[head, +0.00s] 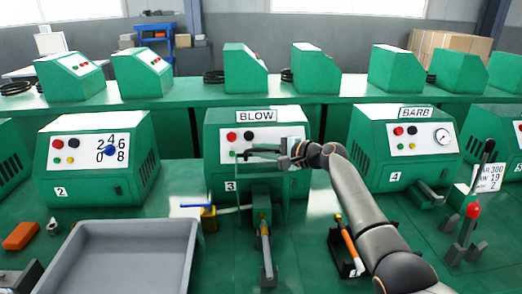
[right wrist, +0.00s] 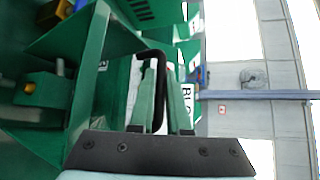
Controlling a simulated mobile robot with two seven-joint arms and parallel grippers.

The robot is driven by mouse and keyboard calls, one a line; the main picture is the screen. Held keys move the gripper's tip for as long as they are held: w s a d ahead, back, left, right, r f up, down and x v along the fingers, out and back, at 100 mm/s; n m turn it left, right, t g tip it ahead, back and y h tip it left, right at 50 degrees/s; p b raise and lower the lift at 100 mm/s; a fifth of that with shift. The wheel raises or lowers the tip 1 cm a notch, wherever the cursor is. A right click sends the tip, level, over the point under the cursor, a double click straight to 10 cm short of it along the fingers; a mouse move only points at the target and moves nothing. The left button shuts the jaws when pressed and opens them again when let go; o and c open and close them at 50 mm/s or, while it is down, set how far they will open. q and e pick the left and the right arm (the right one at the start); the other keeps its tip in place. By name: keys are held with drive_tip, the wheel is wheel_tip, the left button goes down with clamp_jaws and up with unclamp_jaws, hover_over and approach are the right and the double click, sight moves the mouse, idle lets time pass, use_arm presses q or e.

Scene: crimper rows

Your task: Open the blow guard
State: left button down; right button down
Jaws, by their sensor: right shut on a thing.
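The green machine labelled BLOW (head: 213,165) stands in the middle of the near row, with a white panel, a red button and a black button. A thin black bent handle (head: 262,148) is in front of its panel. I take this as the blow guard's handle; the guard itself is hard to make out. My right gripper (head: 284,158) reaches in from the right and is shut on the handle. In the right wrist view the black handle (right wrist: 153,53) runs between the two fingers of my right gripper (right wrist: 160,85). My left gripper is not in view.
A grey tray (head: 130,225) is at the front left. A blue-handled valve (head: 208,215) and a green clamp (head: 262,215) stand below the BLOW machine. The BARB machine (head: 385,170) is to the right. An orange-handled tool (head: 352,250) lies near my right arm.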

drive_tip(key=shift+f, duration=0.1)
drive_tip(key=c, duration=0.9)
unclamp_jaws()
drive_tip(key=v, duration=1.2)
drive_tip(key=shift+s+d, duration=0.2)
drive_tip(key=shift+s, duration=0.05)
